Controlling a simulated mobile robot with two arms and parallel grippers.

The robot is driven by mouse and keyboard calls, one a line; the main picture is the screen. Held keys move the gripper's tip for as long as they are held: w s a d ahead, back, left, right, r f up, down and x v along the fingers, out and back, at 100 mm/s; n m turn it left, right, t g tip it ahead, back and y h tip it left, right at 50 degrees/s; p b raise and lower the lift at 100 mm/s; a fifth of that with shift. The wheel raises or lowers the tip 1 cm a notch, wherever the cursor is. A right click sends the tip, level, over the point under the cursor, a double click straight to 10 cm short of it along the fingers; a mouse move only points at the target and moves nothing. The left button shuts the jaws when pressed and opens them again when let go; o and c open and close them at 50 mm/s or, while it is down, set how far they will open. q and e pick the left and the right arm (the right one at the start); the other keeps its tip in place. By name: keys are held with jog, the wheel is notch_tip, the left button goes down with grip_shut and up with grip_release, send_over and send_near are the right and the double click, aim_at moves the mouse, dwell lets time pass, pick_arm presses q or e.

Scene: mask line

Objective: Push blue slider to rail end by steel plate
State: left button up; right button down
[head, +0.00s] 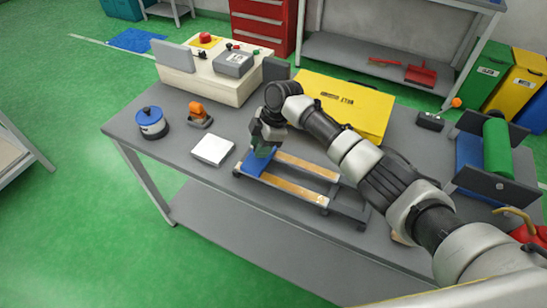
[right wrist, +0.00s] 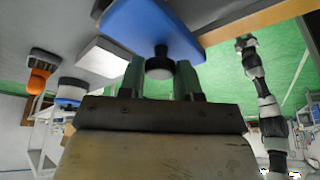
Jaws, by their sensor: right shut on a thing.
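The blue slider (head: 254,166) sits across two orange-tan rails (head: 290,188) at the left end of a dark frame on the grey table. It fills the top of the right wrist view (right wrist: 140,22). My right gripper (head: 264,151) is over the slider, with its green fingers (right wrist: 160,78) shut on the slider's black knob (right wrist: 160,66). Dark end pieces (head: 352,212) show at the right end of the rails; I cannot tell which piece is the steel plate. My left gripper (right wrist: 245,42) seems to show small in the right wrist view, its fingers unclear.
A white box (head: 213,149), an orange tool (head: 199,115) and a blue-lidded pot (head: 151,122) stand left of the frame. A yellow case (head: 346,104) lies behind my right arm. A green roller (head: 497,146) stands at the right. The rails right of the slider look clear.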

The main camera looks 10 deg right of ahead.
jog(key=shift+w+a+b, duration=0.3)
jog(key=shift+w+a, duration=0.2)
jog(key=shift+a, duration=0.3)
jog(key=shift+r, duration=0.15)
jog(key=shift+a, duration=0.1)
jog(key=c, duration=1.1)
grip_release()
jog(key=shift+w, duration=0.1)
jog(key=shift+c, duration=0.2)
jog(key=shift+o, duration=1.3)
jog(key=shift+a, duration=0.1)
jog(key=shift+o, duration=0.5)
jog(key=shift+w, duration=0.1)
